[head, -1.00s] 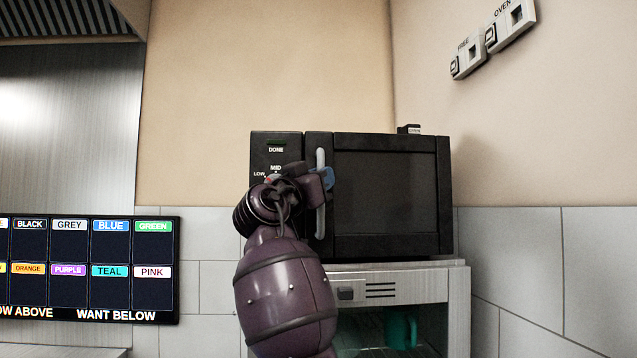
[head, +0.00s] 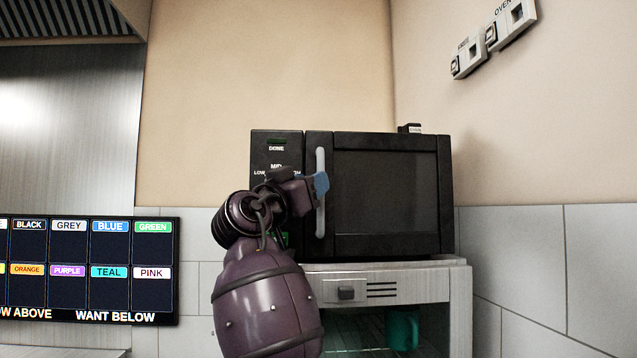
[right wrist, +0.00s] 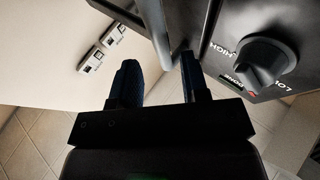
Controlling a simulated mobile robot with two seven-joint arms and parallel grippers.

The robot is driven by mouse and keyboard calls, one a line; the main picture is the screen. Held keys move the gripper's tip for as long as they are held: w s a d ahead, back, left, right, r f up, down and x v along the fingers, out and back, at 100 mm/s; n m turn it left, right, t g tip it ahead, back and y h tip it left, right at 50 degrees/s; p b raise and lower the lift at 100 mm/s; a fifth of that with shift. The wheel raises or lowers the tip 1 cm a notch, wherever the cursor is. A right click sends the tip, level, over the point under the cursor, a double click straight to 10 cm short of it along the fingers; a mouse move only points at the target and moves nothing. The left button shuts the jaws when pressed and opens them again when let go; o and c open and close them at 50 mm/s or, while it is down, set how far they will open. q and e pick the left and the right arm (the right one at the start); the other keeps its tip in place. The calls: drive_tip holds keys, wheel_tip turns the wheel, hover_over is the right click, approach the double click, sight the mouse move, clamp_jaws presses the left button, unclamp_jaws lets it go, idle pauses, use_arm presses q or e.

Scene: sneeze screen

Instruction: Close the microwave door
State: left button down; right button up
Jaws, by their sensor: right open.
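The black microwave (head: 385,142) stands on a light metal cabinet. Its dark-windowed door (head: 385,190) looks flush with the front, with no gap visible in the head view. The upright grey handle (head: 320,215) is on the door's left side; it also shows in the right wrist view (right wrist: 155,30). My right gripper (head: 320,183) is in front of the handle, its blue fingertips overlapping it in the picture. My left gripper is not in view.
The control dial (right wrist: 262,62) is right of the fingers in the wrist view. Below the microwave, the cabinet (head: 456,310) holds a teal mug (head: 402,328). A colour-label board (head: 90,270) hangs at left. Labelled switches (head: 490,40) are on the right wall.

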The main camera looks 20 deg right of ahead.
drive_tip(key=v, duration=0.7)
drive_tip(key=shift+b, duration=0.45)
